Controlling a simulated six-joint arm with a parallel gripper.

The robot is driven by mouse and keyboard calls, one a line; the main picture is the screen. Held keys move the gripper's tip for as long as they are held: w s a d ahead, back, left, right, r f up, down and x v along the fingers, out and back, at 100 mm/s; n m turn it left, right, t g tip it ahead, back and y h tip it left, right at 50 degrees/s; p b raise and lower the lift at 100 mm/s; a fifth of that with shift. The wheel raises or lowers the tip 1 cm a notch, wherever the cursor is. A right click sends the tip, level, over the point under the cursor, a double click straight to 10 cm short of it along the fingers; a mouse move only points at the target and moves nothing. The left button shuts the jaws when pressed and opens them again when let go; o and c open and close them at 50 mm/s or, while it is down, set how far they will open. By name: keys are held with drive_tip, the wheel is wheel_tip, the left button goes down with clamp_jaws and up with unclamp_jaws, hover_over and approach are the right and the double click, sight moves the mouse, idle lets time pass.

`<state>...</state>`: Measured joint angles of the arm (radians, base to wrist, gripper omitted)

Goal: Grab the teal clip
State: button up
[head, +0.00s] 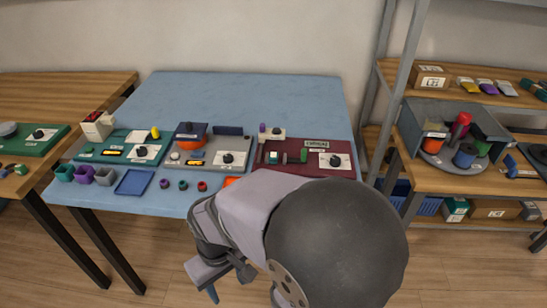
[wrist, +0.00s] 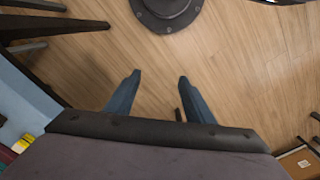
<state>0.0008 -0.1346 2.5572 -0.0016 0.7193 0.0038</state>
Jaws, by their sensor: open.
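A small teal piece (head: 183,185) sits at the front of the blue table, between a purple piece (head: 164,184) and a red piece (head: 202,186). It looks like the teal clip, but it is too small to be sure of its shape. My gripper (wrist: 159,76) is open and empty, its two blue fingers apart over bare floor in the wrist view. In the head view my gripper hangs in front of the table's front edge, apart from the teal piece. The teal piece is not seen in the wrist view.
Teal, purple and grey cups (head: 103,176) and a blue tray (head: 134,182) stand front left on the table (head: 250,95). Behind are a teal board (head: 90,150), a grey board and a dark red board (head: 290,170). A metal-post shelf (head: 392,80) stands right. The table's back is clear.

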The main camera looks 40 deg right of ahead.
drive_tip(key=w+d+r+m+p, duration=0.2)
drive_tip(key=w+d+r+m, duration=0.1)
drive_tip(key=w, duration=0.3)
drive_tip(key=w+d+r+m+p, duration=0.3)
drive_tip(key=w+d+m, duration=0.2)
drive_tip(key=w+d+r+m+p, duration=0.2)
drive_tip(key=w+d+r+m, duration=0.2)
drive_tip(key=w, duration=0.2)
drive_tip(key=shift+w+d, duration=0.1)
drive_tip(key=shift+w, duration=0.25)
drive_tip(key=w+d+r+m+p, duration=0.2)
drive_tip(key=w+d+m+p, duration=0.25)
drive_tip(key=d+m, duration=0.35)
drive_tip(key=r+m+p, duration=0.1)
drive_tip(key=m+p, duration=0.2)
drive_tip(key=m, duration=0.3)
hover_over(273, 155)
drive_tip(key=shift+a, duration=0.2)
drive_tip(key=shift+d+m, duration=0.5)
drive_tip(key=shift+a+f+p, duration=0.15)
drive_tip(key=shift+f+p, duration=1.35)
drive_tip(key=shift+f, duration=2.15)
drive_tip(key=shift+c, duration=0.2)
drive_tip(key=c, duration=1.1)
